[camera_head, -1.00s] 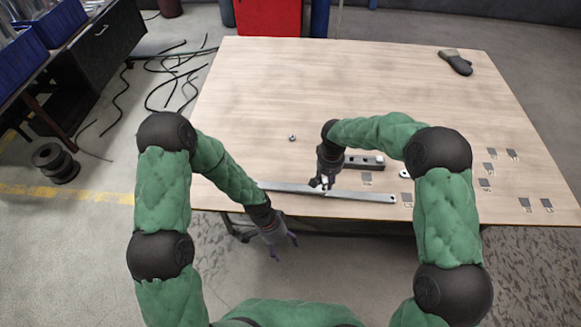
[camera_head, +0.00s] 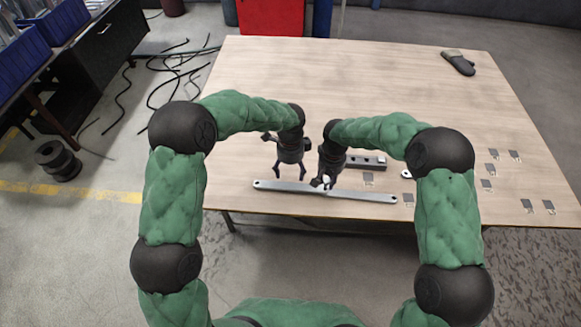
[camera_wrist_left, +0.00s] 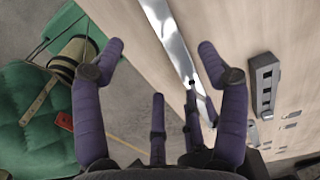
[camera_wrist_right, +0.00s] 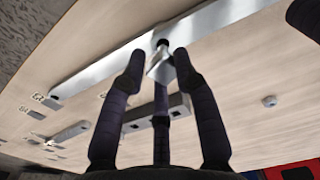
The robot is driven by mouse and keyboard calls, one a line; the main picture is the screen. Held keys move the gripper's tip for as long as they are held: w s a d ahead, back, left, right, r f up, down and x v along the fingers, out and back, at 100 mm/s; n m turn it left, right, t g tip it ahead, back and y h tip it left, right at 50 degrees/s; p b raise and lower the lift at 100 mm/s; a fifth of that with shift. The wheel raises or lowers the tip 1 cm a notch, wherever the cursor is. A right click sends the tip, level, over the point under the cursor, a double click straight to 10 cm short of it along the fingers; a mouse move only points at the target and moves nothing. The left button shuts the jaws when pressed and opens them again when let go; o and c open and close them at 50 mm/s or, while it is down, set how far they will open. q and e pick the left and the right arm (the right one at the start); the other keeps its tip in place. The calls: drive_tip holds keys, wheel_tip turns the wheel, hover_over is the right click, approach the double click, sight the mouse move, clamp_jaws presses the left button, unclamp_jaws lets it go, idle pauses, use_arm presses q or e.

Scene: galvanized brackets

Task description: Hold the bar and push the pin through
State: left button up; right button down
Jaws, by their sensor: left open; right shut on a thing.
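The long flat silver bar (camera_head: 365,195) lies along the table's front edge, a round hole near each end; it also shows in the left wrist view (camera_wrist_left: 177,45) and right wrist view (camera_wrist_right: 105,72). My right gripper (camera_head: 323,182) is shut on a small silver pin (camera_wrist_right: 159,68) over the bar's middle. A dark round spot shows just beyond the pin; I cannot tell whether the pin is in a hole. My left gripper (camera_head: 290,177) is open and empty, fingers pointing down just above the bar, left of the right gripper.
A dark grey block with holes (camera_head: 368,163) lies just behind the bar. A small round metal part (camera_wrist_right: 269,101) lies on the table. Several small grey plates (camera_head: 488,184) are spread at the right.

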sight(291, 187)
use_arm(q)
wheel_tip(291, 187, down, 11)
drive_tip(key=shift+r, duration=0.1)
idle(0.3)
clamp_jaws()
use_arm(e)
drive_tip(key=shift+m, duration=0.3)
idle(0.3)
drive_tip(key=shift+f, duration=1.65)
idle(2.1)
drive_tip(key=c, duration=0.9)
unclamp_jaws()
